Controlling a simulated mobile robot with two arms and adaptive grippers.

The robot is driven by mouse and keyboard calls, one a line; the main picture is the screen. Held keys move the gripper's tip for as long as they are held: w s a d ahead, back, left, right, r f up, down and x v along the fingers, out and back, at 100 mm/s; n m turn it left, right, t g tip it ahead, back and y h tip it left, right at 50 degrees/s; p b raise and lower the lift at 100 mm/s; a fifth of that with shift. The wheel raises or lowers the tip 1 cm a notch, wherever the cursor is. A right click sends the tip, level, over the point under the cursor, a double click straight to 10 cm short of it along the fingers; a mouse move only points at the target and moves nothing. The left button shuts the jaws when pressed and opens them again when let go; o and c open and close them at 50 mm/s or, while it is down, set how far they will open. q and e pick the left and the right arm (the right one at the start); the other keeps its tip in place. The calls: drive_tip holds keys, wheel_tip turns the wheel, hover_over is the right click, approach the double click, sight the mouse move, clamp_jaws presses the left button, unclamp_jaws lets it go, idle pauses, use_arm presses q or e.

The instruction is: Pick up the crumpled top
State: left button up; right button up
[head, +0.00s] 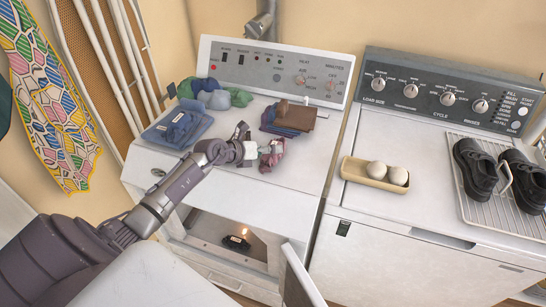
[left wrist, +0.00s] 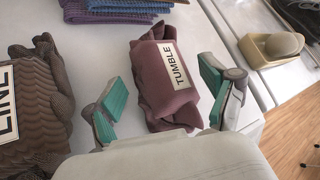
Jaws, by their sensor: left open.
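A crumpled mauve top (left wrist: 160,100) with a white TUMBLE label lies on the white dryer top (head: 240,185). In the head view the top (head: 271,155) shows partly, beside my left gripper (head: 255,150). In the left wrist view my left gripper (left wrist: 167,90) is open, with one teal-padded finger on each side of the top. Gaps show between the pads and the cloth, so it is not gripped. My right gripper is not in view.
A brown mesh garment (left wrist: 35,100) with a partly cut-off label lies left of the top. Behind it is a folded stack (head: 288,118). Blue folded cloths (head: 178,125) and small bundled cloths (head: 215,95) stand further left. A tray (head: 372,180) with two balls sits on the washer.

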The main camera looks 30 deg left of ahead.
use_arm(q)
drive_tip(key=shift+s+r, duration=0.1)
drive_tip(key=shift+s, duration=0.05)
drive_tip(key=shift+c, duration=0.7)
drive_tip(key=c, duration=0.9)
drive_tip(key=shift+r, duration=0.1)
drive_tip(key=shift+c, duration=0.2)
